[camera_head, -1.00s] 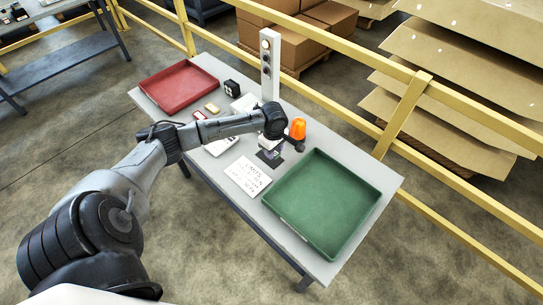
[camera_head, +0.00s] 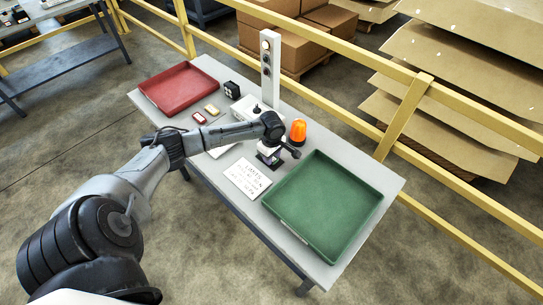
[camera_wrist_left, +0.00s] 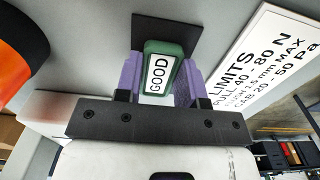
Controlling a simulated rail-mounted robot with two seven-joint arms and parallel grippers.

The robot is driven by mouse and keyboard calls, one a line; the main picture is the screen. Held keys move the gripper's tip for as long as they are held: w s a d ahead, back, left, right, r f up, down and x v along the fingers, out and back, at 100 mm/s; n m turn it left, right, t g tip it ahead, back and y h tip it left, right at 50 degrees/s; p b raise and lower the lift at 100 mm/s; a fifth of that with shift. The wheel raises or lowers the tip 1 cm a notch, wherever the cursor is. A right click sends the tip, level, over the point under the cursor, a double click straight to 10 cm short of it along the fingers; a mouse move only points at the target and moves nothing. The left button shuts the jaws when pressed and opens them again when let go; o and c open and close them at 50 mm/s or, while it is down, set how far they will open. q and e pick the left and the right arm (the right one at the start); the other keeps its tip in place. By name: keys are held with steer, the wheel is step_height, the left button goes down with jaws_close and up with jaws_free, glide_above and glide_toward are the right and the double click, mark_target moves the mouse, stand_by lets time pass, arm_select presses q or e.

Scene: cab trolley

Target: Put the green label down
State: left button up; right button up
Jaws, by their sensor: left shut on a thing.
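The green label (camera_wrist_left: 160,72), a small green block with a white face reading "GOOD", is between the two purple fingers of my left gripper (camera_wrist_left: 160,80) in the left wrist view. The gripper is shut on it. Behind the label is a black square pad (camera_wrist_left: 165,32) on the grey table. In the head view my left gripper (camera_head: 266,153) points down over this black pad (camera_head: 269,159), and the label is too small and covered to make out. I cannot tell whether the label touches the pad. My right gripper is not in view.
A green tray (camera_head: 322,247) lies right of the pad and a white limits card (camera_head: 247,179) lies in front of it. An orange beacon (camera_head: 298,130) stands close behind the gripper. A red tray (camera_head: 180,88), a red block (camera_head: 200,117) and a yellow block (camera_head: 211,109) are further left.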

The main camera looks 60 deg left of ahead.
arm_select(q)
steer(key=shift+f, duration=0.1)
steer(key=o, duration=0.9)
step_height(320, 180, up, 12)
steer(key=shift+r+p, duration=0.1)
steer(key=shift+p, duration=1)
